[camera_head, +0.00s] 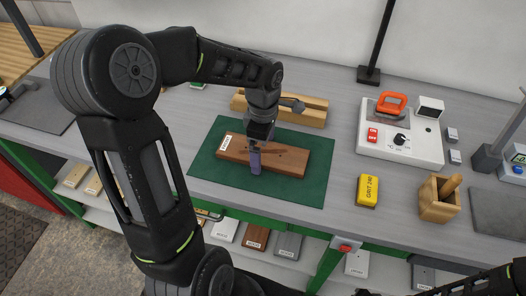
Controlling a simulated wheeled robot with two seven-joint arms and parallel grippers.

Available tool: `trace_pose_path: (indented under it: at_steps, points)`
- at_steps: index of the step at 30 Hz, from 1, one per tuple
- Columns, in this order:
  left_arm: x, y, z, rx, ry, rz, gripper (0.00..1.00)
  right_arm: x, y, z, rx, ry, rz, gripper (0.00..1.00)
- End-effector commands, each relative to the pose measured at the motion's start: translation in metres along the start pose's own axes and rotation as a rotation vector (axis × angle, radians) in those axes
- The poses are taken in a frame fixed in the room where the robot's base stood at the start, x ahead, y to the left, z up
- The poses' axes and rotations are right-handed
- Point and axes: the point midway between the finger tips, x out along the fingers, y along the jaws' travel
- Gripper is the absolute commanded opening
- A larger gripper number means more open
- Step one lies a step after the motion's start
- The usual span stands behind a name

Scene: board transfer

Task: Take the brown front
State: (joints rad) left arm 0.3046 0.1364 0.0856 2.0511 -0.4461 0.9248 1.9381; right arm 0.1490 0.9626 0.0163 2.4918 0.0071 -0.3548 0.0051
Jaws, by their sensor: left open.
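The brown front (290,161) is a flat brown board with a small white label at its left end. It lies on a dark green mat (310,194) on the grey bench. My left gripper (255,162) points down over the middle of the board and is open. It hides part of the board, and I cannot tell whether its fingers touch it. Only a dark piece of my right arm shows at the bottom right corner; its gripper is not in view.
A light wooden block (305,112) lies behind the mat. To the right are a yellow grit block (367,190), a white device with an orange handle (393,140) and a wooden holder (438,203). Several labelled boards lie on a shelf below the bench.

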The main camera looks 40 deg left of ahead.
Motion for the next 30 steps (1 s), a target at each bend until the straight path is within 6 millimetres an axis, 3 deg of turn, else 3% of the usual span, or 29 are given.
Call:
trace_pose_path:
  at_steps: [14,30]
  points:
    - [-0.0004,0.0001,-0.0001,0.0,0.0,0.0,1.0,0.0002,0.0,0.0,0.0,0.0,0.0,0.36]
    - [-0.0004,0.0,-0.0001,0.0,0.0,0.0,0.56,0.0001,-0.0001,-0.0001,0.0,0.0,0.0,0.36]
